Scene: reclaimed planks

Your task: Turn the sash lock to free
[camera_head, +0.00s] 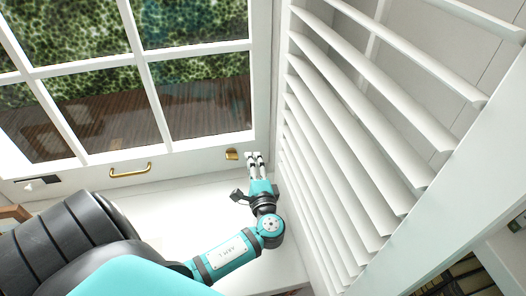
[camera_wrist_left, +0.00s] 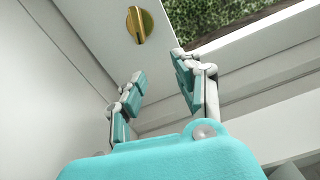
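The sash lock is a small brass turn knob (camera_head: 231,154) low on the right side of the white window frame in the head view. In the left wrist view the brass knob (camera_wrist_left: 139,25) shows as a round plate with a raised ridge, beyond my fingertips. My left gripper (camera_head: 254,156) is just right of the knob in the head view and apart from it. In the left wrist view the left gripper (camera_wrist_left: 158,78) has its fingers spread with nothing between them. My right gripper does not show in either view.
A brass pull handle (camera_head: 130,170) is on the window's bottom rail, left of the knob. White louvred slats (camera_head: 345,130) stand close to the right of my left gripper. A white sill (camera_head: 180,205) lies below the window and looks clear.

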